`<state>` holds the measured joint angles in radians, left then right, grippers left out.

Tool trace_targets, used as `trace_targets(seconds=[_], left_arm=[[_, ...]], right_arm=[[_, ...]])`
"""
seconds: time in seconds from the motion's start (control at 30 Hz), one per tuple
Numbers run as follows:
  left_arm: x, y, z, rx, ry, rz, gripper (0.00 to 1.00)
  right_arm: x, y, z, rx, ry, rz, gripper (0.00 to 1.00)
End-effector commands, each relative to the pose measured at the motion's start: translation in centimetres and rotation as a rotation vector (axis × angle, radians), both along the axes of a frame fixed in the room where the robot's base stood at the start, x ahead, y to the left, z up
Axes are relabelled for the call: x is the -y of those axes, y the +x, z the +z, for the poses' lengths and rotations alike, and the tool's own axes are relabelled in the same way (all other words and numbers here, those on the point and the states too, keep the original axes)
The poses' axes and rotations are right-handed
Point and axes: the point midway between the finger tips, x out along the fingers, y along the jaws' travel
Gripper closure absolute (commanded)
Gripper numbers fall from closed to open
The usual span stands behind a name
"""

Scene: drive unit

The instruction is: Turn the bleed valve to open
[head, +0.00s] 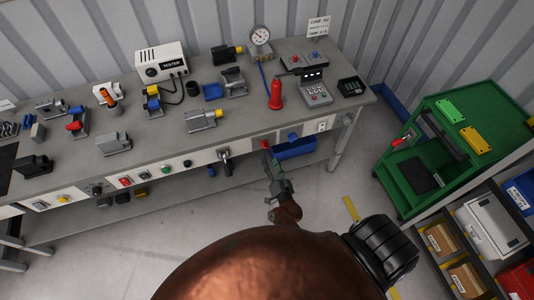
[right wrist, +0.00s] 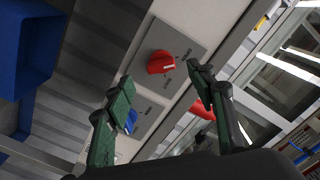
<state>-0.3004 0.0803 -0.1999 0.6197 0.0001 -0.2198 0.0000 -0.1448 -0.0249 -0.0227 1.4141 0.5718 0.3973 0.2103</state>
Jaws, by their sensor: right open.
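A red knob (right wrist: 160,62) with a white pointer line sits on a grey plate on the bench's front panel in the right wrist view. The print around it is too small to read. A blue knob (right wrist: 131,121) sits on a neighbouring plate, partly behind a finger. In the head view the red knob (head: 264,144) and blue knob (head: 292,137) show at the bench front. I cannot tell by label which is the bleed valve. My right gripper (head: 270,160) is open and empty, its fingertips (right wrist: 163,86) apart and short of the red knob. My left gripper is not visible.
A blue bin (head: 295,151) hangs under the bench edge beside the right gripper. A black-handled lever (head: 225,157) is on the panel to the left. A red bottle (head: 276,96) stands on the bench above.

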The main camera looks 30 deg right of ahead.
Motion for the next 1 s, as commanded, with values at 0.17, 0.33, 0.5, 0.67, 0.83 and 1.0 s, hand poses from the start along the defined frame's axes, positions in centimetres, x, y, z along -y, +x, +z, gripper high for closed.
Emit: trace_targets(seconds=[0.17, 0.33, 0.5, 0.67, 0.83, 1.0], left_arm=[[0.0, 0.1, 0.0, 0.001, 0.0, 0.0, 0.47], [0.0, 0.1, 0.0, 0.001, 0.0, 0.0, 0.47], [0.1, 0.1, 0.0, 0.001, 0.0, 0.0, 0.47], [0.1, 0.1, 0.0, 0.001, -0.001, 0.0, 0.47], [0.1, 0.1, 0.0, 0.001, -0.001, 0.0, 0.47], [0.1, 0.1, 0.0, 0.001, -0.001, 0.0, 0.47]], right_arm=[[-0.7, -2.9, 0.0, 0.0, 0.001, -0.001, 0.49], [-1.0, -4.0, 0.0, 0.001, 0.0, 0.001, 0.49], [-1.0, -4.2, 0.0, 0.001, 0.0, 0.0, 0.49], [-1.0, -4.1, 0.0, 0.001, 0.0, 0.001, 0.49], [-1.0, -4.1, 0.0, 0.001, 0.0, 0.001, 0.49], [-1.2, -4.4, -0.9, -0.023, -0.009, 0.01, 0.49]])
